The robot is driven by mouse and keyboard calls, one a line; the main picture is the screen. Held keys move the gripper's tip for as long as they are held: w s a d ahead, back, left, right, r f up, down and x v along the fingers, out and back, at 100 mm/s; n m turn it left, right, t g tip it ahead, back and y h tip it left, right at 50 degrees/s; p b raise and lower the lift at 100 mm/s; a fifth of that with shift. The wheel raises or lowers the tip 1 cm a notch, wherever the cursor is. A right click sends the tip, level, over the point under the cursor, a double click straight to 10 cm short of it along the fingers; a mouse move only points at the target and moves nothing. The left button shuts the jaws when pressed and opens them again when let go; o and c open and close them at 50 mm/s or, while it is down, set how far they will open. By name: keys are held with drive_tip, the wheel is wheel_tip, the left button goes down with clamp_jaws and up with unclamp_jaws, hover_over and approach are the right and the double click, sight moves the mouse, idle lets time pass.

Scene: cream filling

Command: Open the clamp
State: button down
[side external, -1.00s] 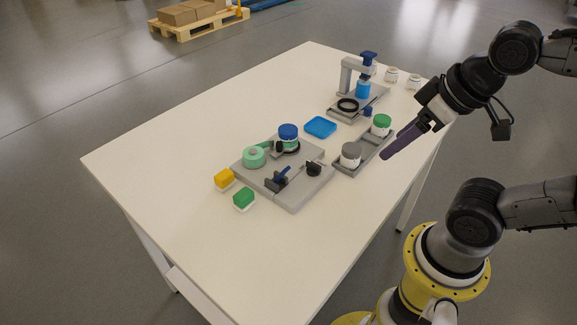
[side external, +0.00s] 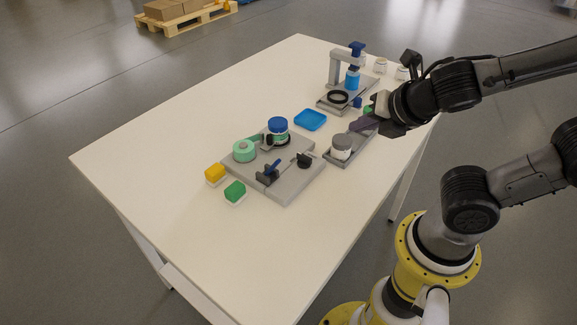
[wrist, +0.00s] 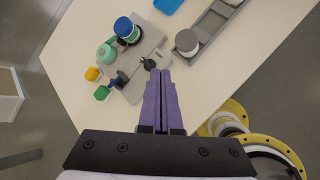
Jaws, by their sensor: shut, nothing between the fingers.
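A grey base plate (side external: 290,187) lies on the table and carries the clamp parts. A black fixture with a blue lever (side external: 269,172) stands near its front edge, also in the wrist view (wrist: 118,80). A black post (side external: 304,160) stands to its right. A blue-lidded jar (side external: 278,126) sits at the back of the plate, with black clamp parts around its lower side; whether they are closed cannot be told. My gripper (side external: 362,124) is shut and empty, purple fingers together, above the grey tray. In the wrist view its fingertips (wrist: 157,72) appear beside the black post.
A mint-green roll (side external: 244,151) is on the plate. Yellow (side external: 215,174) and green (side external: 235,191) blocks lie left of it. A grey tray with a grey-lidded jar (side external: 342,146) is at right. A blue dish (side external: 310,120) and a press stand (side external: 345,75) are behind.

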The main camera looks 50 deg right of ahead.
sight(272, 168)
drive_tip(key=a+f+n+y, duration=0.3)
drive_tip(key=a+f+n, duration=0.1)
drive_tip(key=a+n, duration=0.6)
drive_tip(key=shift+s+f+n+t, duration=0.3)
drive_tip(key=shift+n+t, duration=0.1)
drive_tip(key=shift+n, duration=0.4)
drive_tip(key=shift+w, duration=0.15)
drive_tip(key=shift+x, duration=4.85)
drive_tip(key=shift+w, duration=0.35)
drive_tip(key=shift+w+r, duration=0.4)
drive_tip(key=shift+w, duration=0.25)
drive_tip(key=shift+w+r, duration=0.4)
drive_tip(key=shift+w, duration=0.25)
drive_tip(key=shift+w+r, duration=0.1)
drive_tip(key=shift+w, duration=0.05)
